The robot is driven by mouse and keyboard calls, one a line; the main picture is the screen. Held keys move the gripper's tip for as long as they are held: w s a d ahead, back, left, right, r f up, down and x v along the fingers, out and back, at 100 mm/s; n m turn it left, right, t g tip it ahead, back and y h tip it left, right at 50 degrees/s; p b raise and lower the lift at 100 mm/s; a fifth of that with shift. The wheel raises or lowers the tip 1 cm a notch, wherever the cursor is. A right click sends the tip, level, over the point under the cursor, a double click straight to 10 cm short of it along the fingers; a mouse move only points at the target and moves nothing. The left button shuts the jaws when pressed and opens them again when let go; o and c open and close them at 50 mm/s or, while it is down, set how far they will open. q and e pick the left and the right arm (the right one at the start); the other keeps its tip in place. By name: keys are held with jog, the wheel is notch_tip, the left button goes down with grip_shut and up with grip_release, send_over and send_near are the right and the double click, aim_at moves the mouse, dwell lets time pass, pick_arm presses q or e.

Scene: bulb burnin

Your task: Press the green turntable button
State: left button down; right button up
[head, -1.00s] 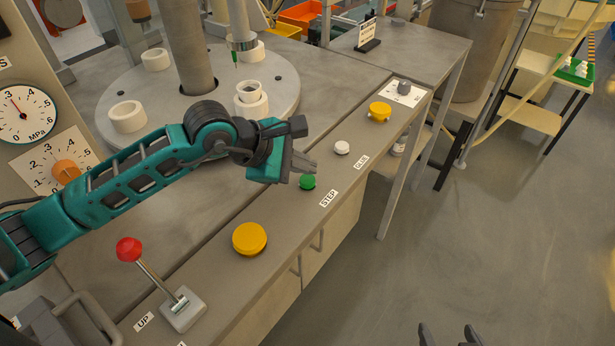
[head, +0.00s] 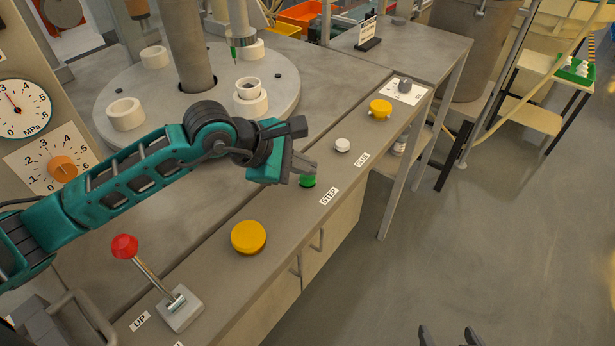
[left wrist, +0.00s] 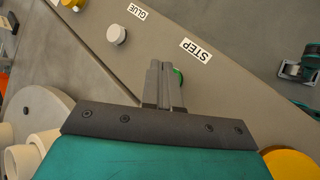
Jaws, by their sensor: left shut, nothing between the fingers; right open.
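The green button (head: 307,181) sits on the grey bench ledge beside the STEP label (head: 329,196). My left gripper (head: 305,168) is shut and empty, with its fingertips at the button, covering part of it in the head view. In the left wrist view the shut fingers (left wrist: 163,84) hide most of the green button (left wrist: 178,76); only its edge shows. I cannot tell whether the fingertips touch it. The turntable (head: 200,122) carries several white rings. My right gripper (head: 450,336) shows only its fingertips at the bottom edge, open and away from the bench.
On the same ledge are a large yellow button (head: 248,237), a white knob (head: 342,145) by the GLUE label (head: 362,160), a smaller yellow button (head: 380,109) and a red-tipped lever (head: 125,247). The floor (head: 480,240) right of the bench is clear.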

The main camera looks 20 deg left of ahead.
aim_at(303, 180)
pick_arm(q)
jog(key=shift+f+b, duration=0.5)
jog(key=shift+b, duration=0.05)
dwell(0.6)
jog(key=shift+r, duration=0.15)
jog(key=shift+r+p, duration=0.5)
jog(key=shift+r, duration=0.3)
jog(key=shift+r+p, duration=1.45)
jog(key=shift+r, duration=1.05)
jog(key=shift+s+f, duration=0.1)
jog(key=shift+s, duration=0.05)
